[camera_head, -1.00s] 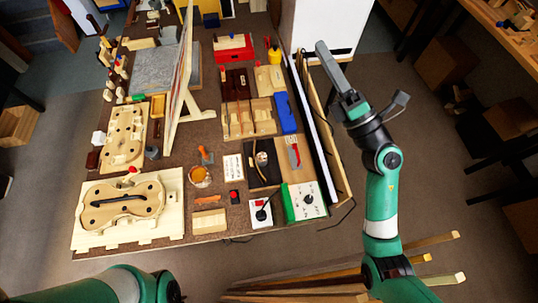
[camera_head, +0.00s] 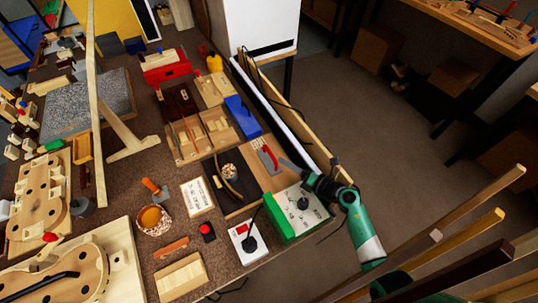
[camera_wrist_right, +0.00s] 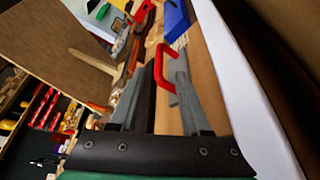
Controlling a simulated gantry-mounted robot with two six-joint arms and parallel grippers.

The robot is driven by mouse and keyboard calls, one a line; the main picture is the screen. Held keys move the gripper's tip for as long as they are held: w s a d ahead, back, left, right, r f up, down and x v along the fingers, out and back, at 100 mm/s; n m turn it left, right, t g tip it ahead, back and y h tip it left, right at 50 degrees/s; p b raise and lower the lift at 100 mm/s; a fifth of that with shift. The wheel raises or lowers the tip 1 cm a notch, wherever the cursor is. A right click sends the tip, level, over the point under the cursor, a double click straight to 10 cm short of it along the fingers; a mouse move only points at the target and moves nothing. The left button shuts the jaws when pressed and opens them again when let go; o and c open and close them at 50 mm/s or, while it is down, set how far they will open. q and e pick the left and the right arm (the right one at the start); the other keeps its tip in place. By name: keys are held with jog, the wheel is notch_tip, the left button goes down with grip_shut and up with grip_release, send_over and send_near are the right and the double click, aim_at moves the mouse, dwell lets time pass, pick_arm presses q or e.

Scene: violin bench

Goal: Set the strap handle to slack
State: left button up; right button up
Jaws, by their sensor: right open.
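The strap handle appears to be the red handle (camera_head: 269,158) on a grey piece, set on a light wooden board (camera_head: 247,168) near the bench's right edge. My right gripper (camera_head: 285,164) reaches in from the right, beside the handle and low over the board. Its fingers are apart with nothing clamped between them; I cannot tell whether one touches the handle. My left gripper is out of view.
A green-and-white switch box (camera_head: 298,212) stands just in front of the gripper. A blue block (camera_head: 242,116) lies behind the handle. A black board (camera_head: 226,187) with a curved strip is to the left. A long white rail (camera_head: 285,117) runs along the bench's right side.

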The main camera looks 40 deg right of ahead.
aim_at(269, 151)
jog(key=b+x, duration=0.4)
jog(key=x, duration=0.4)
jog(key=shift+w+a+f, duration=0.1)
jog(key=shift+w+f, duration=0.15)
jog(key=shift+w+r, duration=0.1)
jog(key=shift+w, duration=0.25)
jog(key=c, duration=0.7)
grip_shut()
jog(key=shift+r, duration=0.15)
